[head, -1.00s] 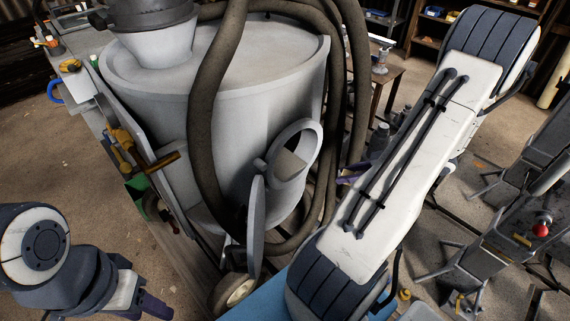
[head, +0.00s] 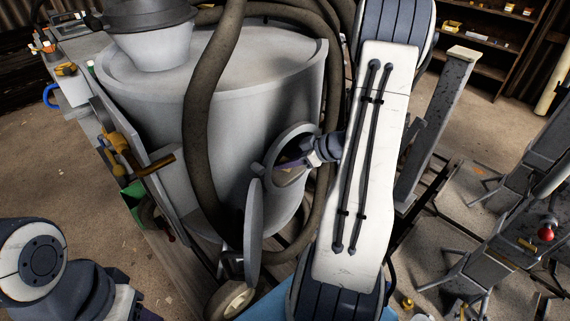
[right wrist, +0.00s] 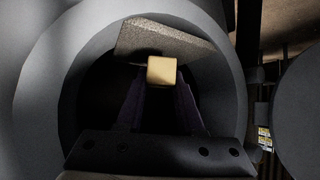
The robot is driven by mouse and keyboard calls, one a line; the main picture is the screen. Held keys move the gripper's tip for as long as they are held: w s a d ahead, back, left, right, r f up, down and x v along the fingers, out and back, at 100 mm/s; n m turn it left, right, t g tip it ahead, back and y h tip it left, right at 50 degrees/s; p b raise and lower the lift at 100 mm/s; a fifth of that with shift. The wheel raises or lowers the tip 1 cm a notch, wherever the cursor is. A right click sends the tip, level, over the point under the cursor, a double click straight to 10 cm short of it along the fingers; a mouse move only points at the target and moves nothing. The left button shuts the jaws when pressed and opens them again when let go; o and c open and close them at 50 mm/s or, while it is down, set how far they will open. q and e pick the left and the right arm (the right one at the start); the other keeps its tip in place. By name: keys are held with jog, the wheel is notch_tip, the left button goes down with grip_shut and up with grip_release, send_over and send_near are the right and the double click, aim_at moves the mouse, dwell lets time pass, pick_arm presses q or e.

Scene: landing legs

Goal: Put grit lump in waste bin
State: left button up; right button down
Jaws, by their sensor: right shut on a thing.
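My right gripper (head: 292,162) reaches through the round side opening of the big grey tank. In the right wrist view, its purple fingers (right wrist: 161,95) are shut on a small tan block (right wrist: 161,71). A grey, speckled slab, the grit lump (right wrist: 160,42), lies tilted right behind the block. The two look joined, but I cannot be sure. Both are at the mouth of the dark opening. My left gripper (head: 146,314) is mostly cut off at the lower edge in the head view, so its jaws cannot be read. I cannot pick out a waste bin for certain.
The grey tank (head: 150,110) has an open round hatch door (head: 254,230) hanging beside its opening (head: 270,152). A thick hose (head: 203,110) loops in front. A green container-like thing (head: 134,196) sits at left. Stands with a red knob (head: 546,234) are at right.

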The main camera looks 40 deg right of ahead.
jog(key=shift+w+a+f, duration=0.1)
jog(key=shift+w+f, duration=0.05)
jog(key=shift+f, duration=0.2)
jog(key=shift+f, duration=0.15)
jog(key=shift+f, duration=0.2)
jog(key=c, duration=0.5)
grip_release()
